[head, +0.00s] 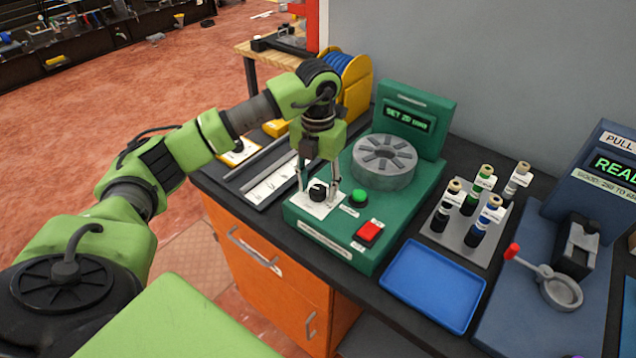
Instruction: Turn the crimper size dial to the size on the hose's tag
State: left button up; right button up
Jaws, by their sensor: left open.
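The green crimper (335,228) stands on the dark bench top, with a grey segmented round head (384,158) and a lit display (408,119) that seems to read "SET 20 mm", though the text is small. Its black size dial (318,191) sits on a white plate at the front left corner. My left gripper (320,188) points down over the dial, open, with one finger on each side of it. I cannot tell whether the fingers touch the dial. My right gripper is not in view.
A green button (358,196) and a red switch (368,233) are close right of the dial. A blue tray (433,285) lies in front, empty. A blue pull tester (560,262) stands at the right.

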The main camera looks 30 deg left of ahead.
pick_arm(q)
jog(key=c, duration=1.1)
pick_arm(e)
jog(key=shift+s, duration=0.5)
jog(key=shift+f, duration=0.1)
